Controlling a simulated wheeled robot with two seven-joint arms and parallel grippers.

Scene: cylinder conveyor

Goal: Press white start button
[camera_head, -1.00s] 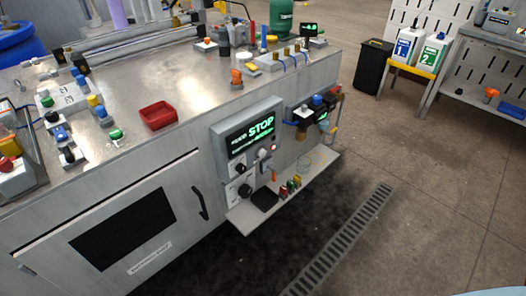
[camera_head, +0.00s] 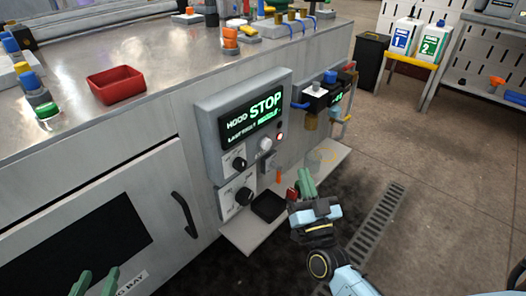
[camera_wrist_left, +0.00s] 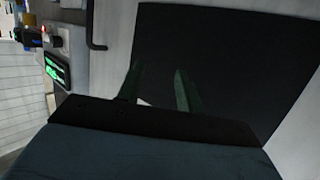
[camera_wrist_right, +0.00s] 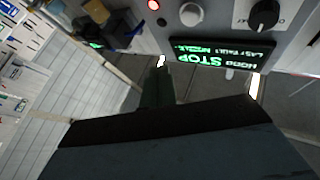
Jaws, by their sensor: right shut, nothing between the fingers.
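The control box (camera_head: 207,130) on the machine's front has a screen (camera_head: 252,117) reading STOP. The round white button (camera_head: 265,144) sits below the screen, left of a small lit red-orange lamp (camera_head: 279,136). The button also shows at the top of the right wrist view (camera_wrist_right: 191,14). My right gripper (camera_head: 304,182) has its green fingers shut and empty, pointing up, below and to the right of the button in the head view and apart from it. My left gripper (camera_head: 95,281) is open and empty in front of the dark door window, well away from the button.
Two black knobs (camera_head: 239,163) sit below the screen. A shelf (camera_head: 250,238) with a black tray (camera_head: 268,206) juts out beneath the box. A valve block (camera_head: 313,97) sticks out to its right. A red bin (camera_head: 116,84) stands on the machine top.

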